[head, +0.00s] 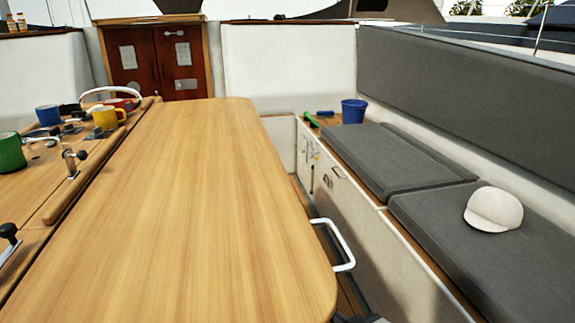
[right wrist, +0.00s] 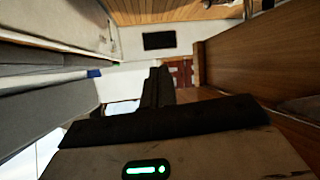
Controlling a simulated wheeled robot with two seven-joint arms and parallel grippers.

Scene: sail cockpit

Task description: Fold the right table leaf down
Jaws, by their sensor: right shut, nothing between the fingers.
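The right table leaf (head: 185,210) is a broad light-wood panel, raised and lying flat in the middle of the head view. A white U-shaped handle (head: 344,246) stands out at its right edge, near the front corner. My right gripper shows only as a dark bit (head: 362,319) at the bottom edge, just right of the leaf's front corner. In the right wrist view its dark fingers (right wrist: 159,72) are together and empty. That view is upside down, with a brown wooden panel (right wrist: 262,52) on its right; I cannot tell which table part this is. My left gripper is out of view.
Left of the leaf, the table's middle holds mugs, such as a yellow mug (head: 108,117), and winch-like fittings. A bench with grey cushions (head: 400,160) runs along the right, bearing a white cap (head: 493,209) and blue bucket (head: 354,111). A narrow gap separates leaf and bench.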

